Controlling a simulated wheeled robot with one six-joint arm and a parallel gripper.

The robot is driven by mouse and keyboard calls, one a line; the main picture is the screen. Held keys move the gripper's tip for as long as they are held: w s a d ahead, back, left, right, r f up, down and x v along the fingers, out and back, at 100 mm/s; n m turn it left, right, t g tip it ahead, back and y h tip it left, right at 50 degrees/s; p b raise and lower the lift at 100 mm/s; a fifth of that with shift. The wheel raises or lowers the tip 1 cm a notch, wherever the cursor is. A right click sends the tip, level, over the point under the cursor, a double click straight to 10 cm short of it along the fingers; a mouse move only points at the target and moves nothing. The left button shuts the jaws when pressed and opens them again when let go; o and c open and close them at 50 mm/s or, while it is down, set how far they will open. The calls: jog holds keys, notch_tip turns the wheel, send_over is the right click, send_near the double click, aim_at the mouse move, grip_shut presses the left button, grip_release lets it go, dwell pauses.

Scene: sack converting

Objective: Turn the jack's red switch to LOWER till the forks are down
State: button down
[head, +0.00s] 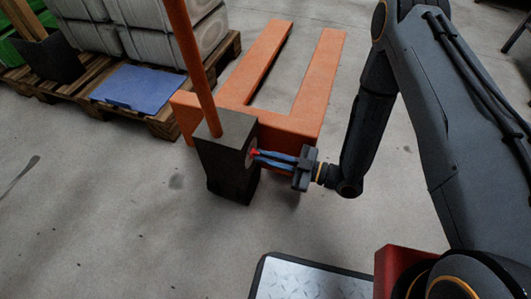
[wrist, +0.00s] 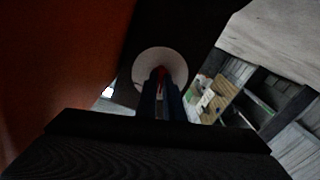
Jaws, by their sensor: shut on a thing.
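The pallet jack's orange forks (head: 312,85) lie to the back right of its dark pump block (head: 225,158). An orange handle bar (head: 193,70) rises from the block. The red switch (head: 254,152) is on the block's right side, and it also shows in front of a pale round plate (wrist: 160,62) in the wrist view. My gripper (head: 262,156) has its blue fingers shut on the red switch. The fingers hide much of the switch, and I cannot read its setting. How high the forks are off the floor is hard to tell.
A wooden pallet (head: 165,122) with grey wrapped sacks (head: 150,40), a blue sheet (head: 138,88) and a dark bin (head: 48,58) stands at the upper left. A metal tread plate (head: 305,282) is at the bottom. The concrete floor at the lower left is clear.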

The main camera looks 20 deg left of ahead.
jog(key=m+p, duration=0.5)
jog(key=m, duration=0.7)
dwell(0.5)
jog(key=c, duration=1.9)
grip_release()
jog(key=shift+o, duration=0.2)
jog(key=d+p, duration=0.1)
jog(key=d, duration=0.6)
jog(key=shift+s+d+p, duration=0.35)
jog(key=shift+d+p, duration=0.05)
